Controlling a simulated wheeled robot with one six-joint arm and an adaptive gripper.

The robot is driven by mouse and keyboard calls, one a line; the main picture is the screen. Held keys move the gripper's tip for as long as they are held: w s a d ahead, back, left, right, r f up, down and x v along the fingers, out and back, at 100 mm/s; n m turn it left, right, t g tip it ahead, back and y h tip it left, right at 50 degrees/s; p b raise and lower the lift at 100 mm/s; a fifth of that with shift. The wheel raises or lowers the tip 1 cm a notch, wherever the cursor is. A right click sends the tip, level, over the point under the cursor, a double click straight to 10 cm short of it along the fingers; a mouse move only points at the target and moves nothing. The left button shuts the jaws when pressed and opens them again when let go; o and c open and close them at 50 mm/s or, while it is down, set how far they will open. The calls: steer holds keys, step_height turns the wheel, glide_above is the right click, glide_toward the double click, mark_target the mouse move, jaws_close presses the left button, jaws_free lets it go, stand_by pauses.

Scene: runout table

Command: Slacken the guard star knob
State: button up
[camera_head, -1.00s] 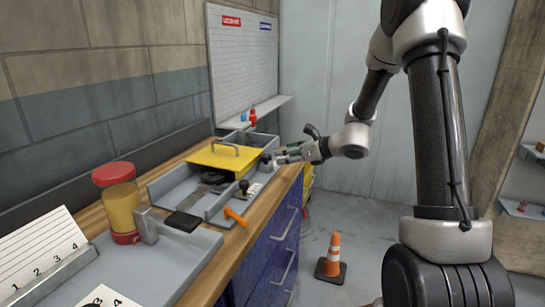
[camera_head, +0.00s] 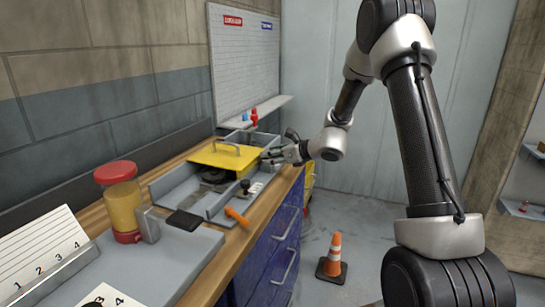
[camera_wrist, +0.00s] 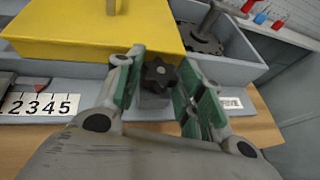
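The black star knob (camera_wrist: 159,75) sits on a small grey block at the front of the grey tray, close to the yellow guard cover (camera_wrist: 85,28). In the wrist view my gripper (camera_wrist: 158,72) is open, with a green-padded finger on each side of the knob. There is a gap between the right finger and the knob; whether the left finger touches it I cannot tell. In the head view my gripper (camera_head: 272,157) is at the right end of the yellow guard (camera_head: 226,157), and the knob is hidden or too small to make out there.
An orange lever (camera_head: 237,216) and a black knob (camera_head: 245,185) are at the tray's near side. A red-lidded jar (camera_head: 122,203) stands nearer. A traffic cone (camera_head: 334,255) stands on the floor.

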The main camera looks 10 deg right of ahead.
steer(key=c, duration=0.3)
steer(key=n+g+y, duration=0.1)
steer(key=n+g, duration=0.1)
steer(key=n+g+y, duration=0.1)
steer(key=shift+w+d+n+y, duration=0.3)
steer(key=shift+w+d+n+g+y, duration=0.15)
steer(key=shift+n+g+y, duration=0.3)
steer(key=shift+n+g, duration=0.55)
steer(key=shift+w+n+g+y, duration=0.2)
steer(key=shift+n+g+y, duration=0.25)
steer(key=shift+n+g, duration=0.55)
steer(key=shift+g, duration=0.3)
steer(key=o, duration=1)
